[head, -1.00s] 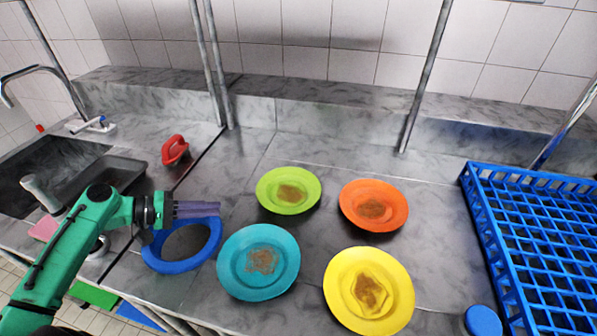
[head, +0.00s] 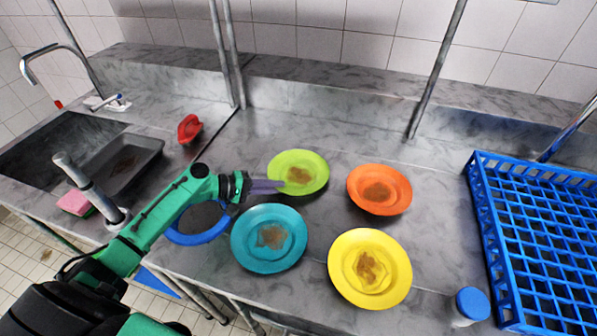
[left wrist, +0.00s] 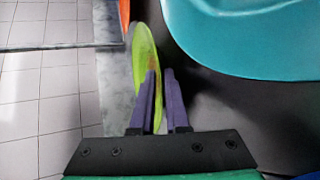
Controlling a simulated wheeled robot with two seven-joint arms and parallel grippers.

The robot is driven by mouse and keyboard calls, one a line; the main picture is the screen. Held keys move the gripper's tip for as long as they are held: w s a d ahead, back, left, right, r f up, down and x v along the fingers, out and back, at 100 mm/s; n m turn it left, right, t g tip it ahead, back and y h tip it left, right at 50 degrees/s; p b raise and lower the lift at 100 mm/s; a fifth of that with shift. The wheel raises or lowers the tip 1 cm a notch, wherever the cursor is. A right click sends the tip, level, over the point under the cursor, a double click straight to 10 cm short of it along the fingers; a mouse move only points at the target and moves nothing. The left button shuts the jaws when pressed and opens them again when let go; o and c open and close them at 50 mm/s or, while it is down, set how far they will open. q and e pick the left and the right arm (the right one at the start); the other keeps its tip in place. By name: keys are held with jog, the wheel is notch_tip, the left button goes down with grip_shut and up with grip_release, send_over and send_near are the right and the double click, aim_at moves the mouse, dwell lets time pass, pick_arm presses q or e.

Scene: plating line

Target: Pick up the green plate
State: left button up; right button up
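The green plate (head: 311,163) lies on the steel counter at the back left of the group of plates, with a brown stain in its middle. My left gripper (head: 281,185) is at the plate's left rim, its purple fingertips overlapping the rim in the head view. In the left wrist view the two fingers (left wrist: 161,85) are apart with a narrow gap, and the green plate (left wrist: 143,50) shows edge-on beside and between them. I cannot tell whether the fingers touch it. My right gripper is not in view.
A teal plate (head: 246,252) lies just in front of my left gripper. An orange plate (head: 402,190) and a yellow plate (head: 343,284) lie to the right. A blue rack (head: 478,190) stands at far right.

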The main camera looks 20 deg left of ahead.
pick_arm(q)
jog(key=shift+a, duration=0.1)
grip_shut()
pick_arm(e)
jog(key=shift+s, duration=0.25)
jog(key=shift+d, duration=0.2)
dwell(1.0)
